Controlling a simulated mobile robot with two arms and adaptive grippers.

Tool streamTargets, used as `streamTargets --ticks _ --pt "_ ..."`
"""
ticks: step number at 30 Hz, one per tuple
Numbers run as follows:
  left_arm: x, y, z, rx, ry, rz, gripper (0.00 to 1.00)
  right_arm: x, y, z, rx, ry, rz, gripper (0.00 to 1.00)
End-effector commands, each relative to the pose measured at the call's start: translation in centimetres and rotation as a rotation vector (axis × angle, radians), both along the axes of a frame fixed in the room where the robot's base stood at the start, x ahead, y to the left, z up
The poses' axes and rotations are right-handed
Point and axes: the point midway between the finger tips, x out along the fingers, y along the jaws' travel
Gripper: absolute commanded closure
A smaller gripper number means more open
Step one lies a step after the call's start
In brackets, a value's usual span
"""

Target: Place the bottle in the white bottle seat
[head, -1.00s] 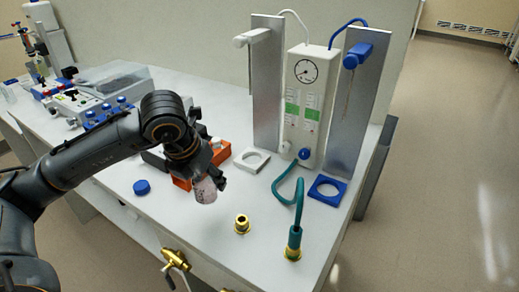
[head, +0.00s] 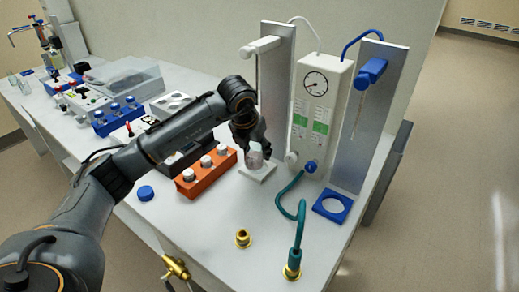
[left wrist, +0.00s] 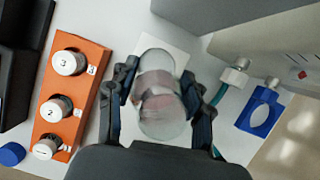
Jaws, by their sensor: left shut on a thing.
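The bottle (head: 254,160), clear with a pinkish label, is upright in my left gripper (head: 253,149). In the left wrist view the bottle (left wrist: 160,108) is between the two dark fingers, which are shut on it. The white bottle seat (head: 262,178) is a square block directly under the bottle in the head view, and the bottle hides its ring hole. In the left wrist view the seat (left wrist: 178,48) shows behind the bottle. I cannot tell whether the bottle's base is in the hole or just above it. My right gripper is not in view.
An orange rack (head: 212,172) with numbered vials stands close left of the seat. The gauge box (head: 318,105) and metal posts stand behind. A blue seat (head: 333,203) is to the right. A teal hose (head: 284,203) and brass fitting (head: 243,238) are in front.

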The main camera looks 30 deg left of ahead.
Motion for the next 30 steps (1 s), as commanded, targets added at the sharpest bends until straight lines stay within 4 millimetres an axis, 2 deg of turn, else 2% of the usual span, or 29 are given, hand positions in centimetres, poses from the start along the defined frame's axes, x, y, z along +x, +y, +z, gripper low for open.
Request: streamTargets --ticks 3,6,10,16,28,29,30 --pt "1.6 0.0 0.2 -0.002 -0.001 0.000 0.86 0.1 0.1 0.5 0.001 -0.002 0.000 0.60" --pt "2.2 0.0 0.0 -0.001 0.000 0.000 0.86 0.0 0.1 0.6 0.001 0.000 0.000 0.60" --pt "2.2 0.1 -0.7 0.000 0.001 0.000 0.86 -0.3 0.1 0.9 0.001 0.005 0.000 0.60" --pt "2.2 0.1 -3.2 0.000 0.001 0.000 0.86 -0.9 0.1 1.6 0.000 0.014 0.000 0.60" --pt "2.2 0.1 -4.0 0.000 -0.002 0.000 0.86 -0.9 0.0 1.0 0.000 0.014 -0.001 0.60" --pt "2.2 0.1 -3.9 0.000 -0.001 0.000 0.44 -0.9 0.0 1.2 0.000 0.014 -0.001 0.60" --pt "2.2 0.1 -3.9 0.000 -0.001 0.000 0.35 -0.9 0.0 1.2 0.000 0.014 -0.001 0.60"
